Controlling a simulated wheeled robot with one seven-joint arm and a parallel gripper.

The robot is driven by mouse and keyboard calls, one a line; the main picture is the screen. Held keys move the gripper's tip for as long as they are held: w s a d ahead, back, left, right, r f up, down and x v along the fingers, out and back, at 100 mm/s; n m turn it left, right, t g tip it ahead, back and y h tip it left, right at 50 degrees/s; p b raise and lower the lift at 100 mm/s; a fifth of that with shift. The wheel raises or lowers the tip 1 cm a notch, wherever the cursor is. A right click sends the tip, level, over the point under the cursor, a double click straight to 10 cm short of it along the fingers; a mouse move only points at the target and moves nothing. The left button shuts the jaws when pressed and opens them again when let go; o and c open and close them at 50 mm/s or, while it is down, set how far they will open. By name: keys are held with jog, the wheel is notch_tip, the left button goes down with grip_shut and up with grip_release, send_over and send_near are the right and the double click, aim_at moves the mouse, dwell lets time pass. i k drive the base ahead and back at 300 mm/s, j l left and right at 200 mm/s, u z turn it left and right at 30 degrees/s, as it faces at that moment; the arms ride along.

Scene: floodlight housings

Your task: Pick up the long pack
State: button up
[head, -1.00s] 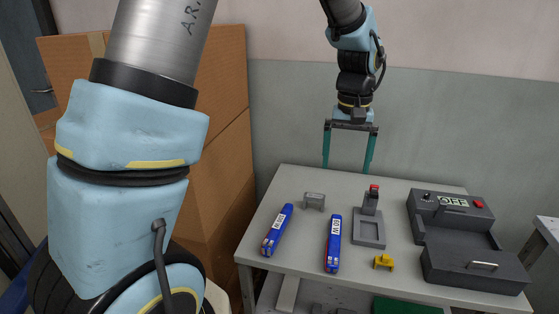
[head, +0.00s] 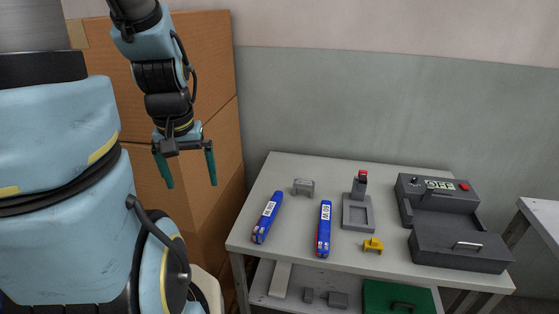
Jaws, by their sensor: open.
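Two blue packs with white labels lie on the grey table (head: 390,258) in the head view. The left pack (head: 267,217) is tilted, its far end leaning right. The right pack (head: 324,229) lies nearly straight away from me. They look close in length, and I cannot tell for sure which is the long pack. My gripper (head: 191,186) is open and empty, with green fingers pointing down. It hangs left of the table, in front of the cardboard boxes, apart from both packs.
A small grey bracket (head: 303,187), a grey fixture with a red top (head: 357,211), a yellow part (head: 373,245) and a dark grey machine (head: 458,250) stand on the table. Cardboard boxes (head: 219,110) are at left. A lower shelf holds a green case (head: 385,298).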

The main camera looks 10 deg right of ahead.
aim_at(323, 234)
jog(key=z, duration=1.05)
